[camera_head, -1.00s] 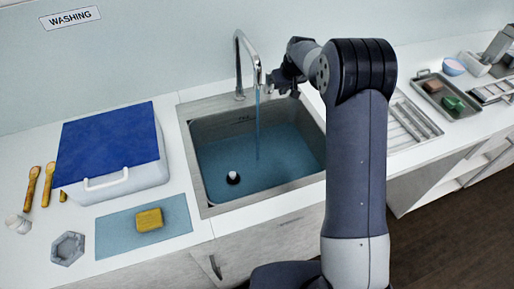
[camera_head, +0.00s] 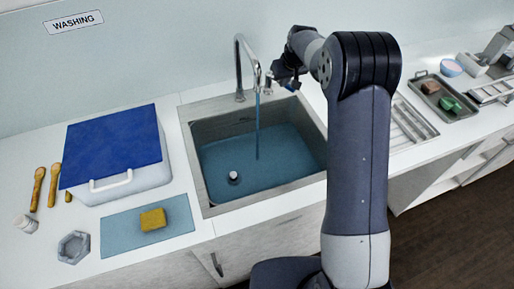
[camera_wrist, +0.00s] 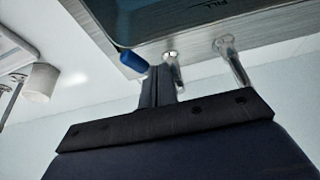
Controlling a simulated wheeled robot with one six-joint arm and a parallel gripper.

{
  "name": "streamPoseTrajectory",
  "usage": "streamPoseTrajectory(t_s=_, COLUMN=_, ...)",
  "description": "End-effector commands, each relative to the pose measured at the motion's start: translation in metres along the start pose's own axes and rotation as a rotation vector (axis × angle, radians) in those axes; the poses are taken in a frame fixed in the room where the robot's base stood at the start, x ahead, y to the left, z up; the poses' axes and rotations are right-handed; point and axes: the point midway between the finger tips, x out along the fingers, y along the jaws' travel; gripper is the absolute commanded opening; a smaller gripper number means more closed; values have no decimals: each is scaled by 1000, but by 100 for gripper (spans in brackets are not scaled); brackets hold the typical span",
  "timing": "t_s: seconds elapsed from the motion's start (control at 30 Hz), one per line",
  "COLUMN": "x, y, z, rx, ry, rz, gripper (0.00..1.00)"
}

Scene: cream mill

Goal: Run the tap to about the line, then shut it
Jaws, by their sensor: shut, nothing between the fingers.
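The chrome tap (camera_head: 241,62) stands behind the sink (camera_head: 198,165), and a blue stream of water (camera_head: 257,125) falls from its spout. Blue water (camera_head: 285,150) covers the sink floor, below the rim. In the wrist view, part of a raised mark reading like "FILL" (camera_wrist: 208,3) shows on the sink wall. My gripper (camera_head: 272,84) is beside the tap, at its right. In the wrist view my gripper (camera_wrist: 158,72) is shut and empty, close to a blue-tipped lever (camera_wrist: 132,62); I cannot tell whether they touch.
A blue-lidded white box (camera_head: 125,190), a yellow sponge (camera_head: 153,219) on a blue mat (camera_head: 115,240) and wooden spoons (camera_head: 37,188) lie left of the sink. A drying rack (camera_head: 410,125) and a tray (camera_head: 462,112) stand to the right. A plug-like piece (camera_head: 233,177) sits in the water.

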Motion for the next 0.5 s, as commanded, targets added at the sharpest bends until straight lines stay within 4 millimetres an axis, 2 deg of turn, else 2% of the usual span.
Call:
streamPoseTrajectory(t_s=0.17, x=1, y=10, z=-3, rx=1, ry=-1, rz=0, gripper=0)
streamPoseTrajectory(t_s=0.5, x=5, y=43, z=-13, rx=2, ry=-1, rz=0, gripper=0)
